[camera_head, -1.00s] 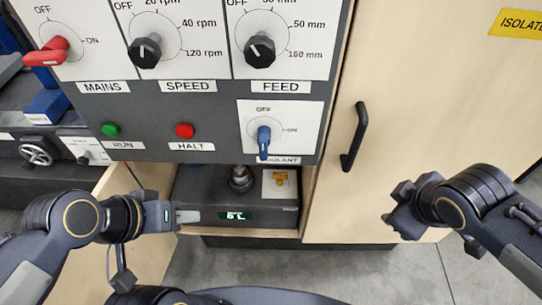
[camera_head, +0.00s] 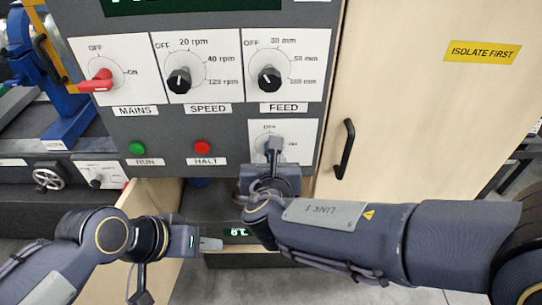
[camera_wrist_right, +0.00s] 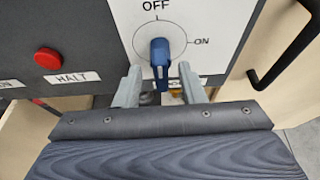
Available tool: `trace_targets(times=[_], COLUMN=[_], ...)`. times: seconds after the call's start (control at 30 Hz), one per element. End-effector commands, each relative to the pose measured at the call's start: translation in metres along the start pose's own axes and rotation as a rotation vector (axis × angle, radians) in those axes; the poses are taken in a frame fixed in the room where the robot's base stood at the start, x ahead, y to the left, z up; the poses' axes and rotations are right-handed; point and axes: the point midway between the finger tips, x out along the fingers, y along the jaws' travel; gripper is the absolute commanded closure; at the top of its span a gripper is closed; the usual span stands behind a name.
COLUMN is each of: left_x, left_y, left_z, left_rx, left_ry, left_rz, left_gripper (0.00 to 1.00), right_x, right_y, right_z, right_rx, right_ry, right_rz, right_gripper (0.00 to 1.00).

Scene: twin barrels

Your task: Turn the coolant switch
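The coolant switch has a blue handle (camera_wrist_right: 160,52) on a white plate marked OFF at the top and ON at the right. In the right wrist view the handle's narrow end points down, away from OFF. My right gripper (camera_wrist_right: 160,88) is open, with one finger on each side of the handle's lower end; I cannot tell whether they touch it. In the head view my right gripper (camera_head: 274,146) covers the handle, and part of the coolant plate (camera_head: 301,130) shows. My left gripper (camera_head: 212,243) is below the panel, its opening unclear from the side.
The panel also has a red MAINS switch (camera_head: 98,82), black SPEED (camera_head: 179,81) and FEED (camera_head: 269,79) knobs, a green RUN button (camera_head: 137,148) and a red HALT button (camera_head: 202,147). A black door handle (camera_head: 345,148) is to the right of the coolant plate.

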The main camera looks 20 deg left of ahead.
Motion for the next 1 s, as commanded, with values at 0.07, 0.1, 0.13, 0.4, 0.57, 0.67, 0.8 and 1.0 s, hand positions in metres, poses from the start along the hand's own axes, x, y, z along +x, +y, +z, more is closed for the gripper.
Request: trace_targets(times=[0.07, 0.1, 0.13, 0.4, 0.57, 0.67, 0.8, 1.0], left_x=[-0.001, -0.002, -0.002, -0.002, -0.002, -0.002, -0.002, 0.002], left_y=[0.001, 0.001, 0.001, 0.001, 0.001, 0.001, 0.001, -0.001], left_z=[-0.001, -0.001, -0.001, -0.001, -0.001, -0.001, -0.001, 0.001], left_rx=[0.0, 0.0, 0.0, 0.0, 0.0, 0.0, 0.0, 0.0], left_ry=[0.0, 0.0, 0.0, 0.0, 0.0, 0.0, 0.0, 0.0], left_rz=[0.0, 0.0, 0.0, 0.0, 0.0, 0.0, 0.0, 0.0], left_gripper=[0.64, 0.64, 0.64, 0.64, 0.64, 0.64, 0.64, 0.64], right_x=[0.011, 0.016, 0.019, 0.027, 0.027, 0.027, 0.027, 0.027], right_y=[-0.001, 0.0, -0.001, -0.001, -0.001, -0.001, -0.001, -0.001], right_z=[0.0, 0.0, 0.0, 0.0, 0.0, 0.0, 0.0, -0.001], right_rx=[0.001, 0.001, 0.001, 0.003, 0.003, 0.003, 0.003, 0.017], right_ry=[0.001, 0.001, 0.001, 0.0, 0.0, 0.0, 0.001, 0.0], right_rz=[-0.003, -0.002, -0.002, -0.001, -0.001, -0.001, -0.001, 0.004], right_gripper=[0.64, 0.64, 0.64, 0.64, 0.69, 0.82, 0.99, 0.99])
